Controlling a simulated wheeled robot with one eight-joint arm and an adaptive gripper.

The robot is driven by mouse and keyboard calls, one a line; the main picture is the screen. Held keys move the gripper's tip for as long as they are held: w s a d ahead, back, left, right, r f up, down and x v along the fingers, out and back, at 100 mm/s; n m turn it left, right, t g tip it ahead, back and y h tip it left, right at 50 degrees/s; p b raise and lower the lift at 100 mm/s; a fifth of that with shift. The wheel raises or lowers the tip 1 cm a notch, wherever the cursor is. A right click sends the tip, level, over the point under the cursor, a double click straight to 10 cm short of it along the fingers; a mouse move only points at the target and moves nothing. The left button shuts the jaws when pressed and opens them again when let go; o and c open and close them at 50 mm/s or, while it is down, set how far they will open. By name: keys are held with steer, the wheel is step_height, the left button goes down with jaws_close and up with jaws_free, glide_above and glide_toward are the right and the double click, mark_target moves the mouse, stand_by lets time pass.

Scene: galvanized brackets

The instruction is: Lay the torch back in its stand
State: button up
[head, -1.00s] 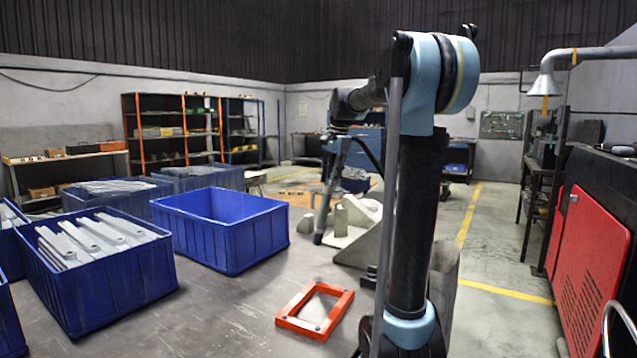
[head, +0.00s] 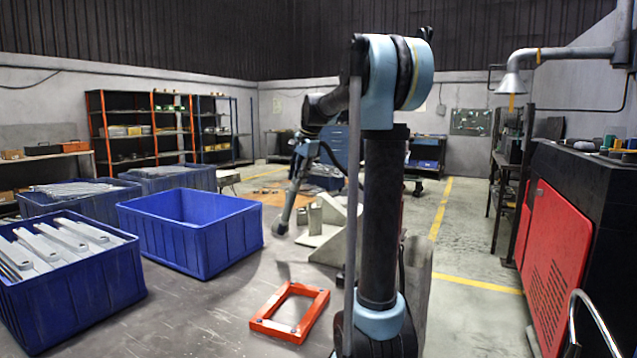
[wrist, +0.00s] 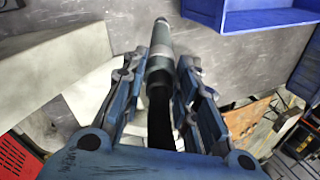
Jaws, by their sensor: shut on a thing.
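My gripper (wrist: 161,75) is shut on the torch (wrist: 160,52), a grey-green cylinder with a dark lower part, held between the two fingers in the wrist view. In the head view the torch (head: 287,207) hangs tilted, its lower end down and to the left, beside pale grey angled pieces; I cannot tell whether it touches anything. My gripper (head: 303,150) is partly hidden behind my arm there. An orange-red rectangular frame (head: 262,322) lies flat on the worktable, nearer than the torch. I cannot tell for sure whether this frame or the grey pieces (head: 325,240) are the stand.
An empty blue bin (head: 215,235) stands on the worktable (head: 200,315) left of the torch. Another blue bin (head: 80,295) holds pale metal brackets. The tabletop between bins and frame is clear. A red-panelled machine (head: 560,265) stands on the right.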

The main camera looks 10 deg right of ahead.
steer(key=w+d+m+t, duration=0.4)
steer(key=w+d+t, duration=0.3)
steer(key=w, duration=0.6)
step_height(320, 180, down, 14)
steer(key=w+d+m+t, duration=0.1)
steer(key=d+t, duration=0.1)
steer(key=shift+w+d+t+h, duration=0.15)
steer(key=shift+d+t+h, duration=0.15)
steer(key=shift+t, duration=0.1)
stand_by(0.3)
steer(key=shift+f, duration=0.2)
stand_by(0.7)
steer(key=o, duration=1.1)
steer(key=shift+v, duration=5.9)
